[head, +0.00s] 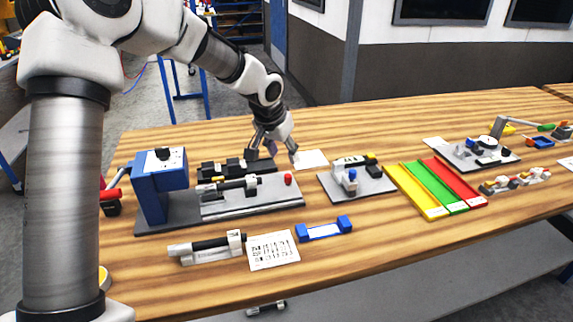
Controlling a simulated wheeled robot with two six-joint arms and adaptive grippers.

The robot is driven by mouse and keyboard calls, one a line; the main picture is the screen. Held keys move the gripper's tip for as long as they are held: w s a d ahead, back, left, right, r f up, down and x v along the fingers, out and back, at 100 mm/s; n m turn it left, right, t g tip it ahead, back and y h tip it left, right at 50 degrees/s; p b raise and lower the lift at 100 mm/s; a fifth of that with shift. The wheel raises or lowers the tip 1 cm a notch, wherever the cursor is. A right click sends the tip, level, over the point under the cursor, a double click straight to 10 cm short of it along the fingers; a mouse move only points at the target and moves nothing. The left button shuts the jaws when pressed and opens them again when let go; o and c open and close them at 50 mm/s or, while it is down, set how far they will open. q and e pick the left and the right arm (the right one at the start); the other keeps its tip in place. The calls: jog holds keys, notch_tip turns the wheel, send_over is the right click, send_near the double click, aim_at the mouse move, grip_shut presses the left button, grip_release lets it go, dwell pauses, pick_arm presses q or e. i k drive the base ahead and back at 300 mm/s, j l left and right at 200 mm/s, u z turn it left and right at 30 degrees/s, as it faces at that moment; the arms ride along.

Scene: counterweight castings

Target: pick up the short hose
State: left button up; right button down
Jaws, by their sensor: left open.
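I cannot be sure which piece is the short hose. One dark hose-like piece with pale end fittings (210,246) lies at the front left of the table. A similar dark piece (232,186) rests on the grey bench fixture (250,204). A small dark piece with pale ends (267,308) lies below the table's front edge. My left gripper (273,153) points down over the back of the table, open, with nothing visible between its fingers. It is just right of a black holder (222,171) behind the fixture. My right gripper is not in view.
A blue press-like block (160,187) stands on the left. Printed sheet (273,250) and blue cradle (324,230) lie in front. A grey plate (335,192) with parts and yellow, green and red trays (435,190) are to the right. The front right tabletop is clear.

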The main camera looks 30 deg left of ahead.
aim_at(230, 186)
jog(key=k+l, duration=0.8)
